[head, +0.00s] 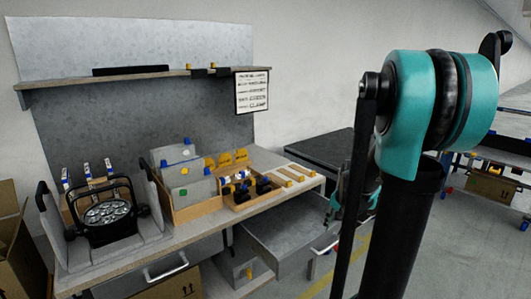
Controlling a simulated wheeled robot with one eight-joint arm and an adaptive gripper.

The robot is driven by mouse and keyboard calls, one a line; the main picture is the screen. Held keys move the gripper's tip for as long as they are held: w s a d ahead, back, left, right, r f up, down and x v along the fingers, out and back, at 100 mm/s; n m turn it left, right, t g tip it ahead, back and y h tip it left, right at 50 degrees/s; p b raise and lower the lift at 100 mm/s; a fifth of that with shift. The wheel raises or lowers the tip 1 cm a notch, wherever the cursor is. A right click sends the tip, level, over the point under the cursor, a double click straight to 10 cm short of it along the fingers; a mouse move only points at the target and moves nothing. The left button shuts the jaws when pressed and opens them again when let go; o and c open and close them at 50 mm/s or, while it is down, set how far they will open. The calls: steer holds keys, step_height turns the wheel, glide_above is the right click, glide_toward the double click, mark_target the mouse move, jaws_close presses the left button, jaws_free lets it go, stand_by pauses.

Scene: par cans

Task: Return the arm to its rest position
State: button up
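My arm stands upright on the right side of the head view, with a large teal joint at its top and black links below. My gripper (337,208) shows only in part, low behind the black link, above the floor beside the bench's right end. Teal and dark parts show there. I cannot make out whether its fingers are apart or hold anything. A black par can (108,212) with a round multi-lens face sits in a grey cradle (58,235) at the bench's left end.
The workbench (160,252) carries grey bins (188,178) and a wooden tray (250,205) of small parts. A drawer (290,228) stands open at its right. Cardboard boxes (15,250) stand at left. A dark table (310,155) is behind. A cart (490,165) stands far right.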

steer(key=s+a+f+n+t, duration=0.1)
steer(key=s+a+n, duration=0.3)
steer(key=s, duration=0.4)
steer(key=s+a+f+n+t, duration=0.1)
steer(key=s+a+f+n, duration=0.1)
steer(key=s+a+n, duration=0.2)
steer(key=s, duration=0.3)
steer(key=shift+s+f+h, duration=0.25)
steer(key=shift+s+h, duration=0.1)
steer(key=shift+h, duration=0.05)
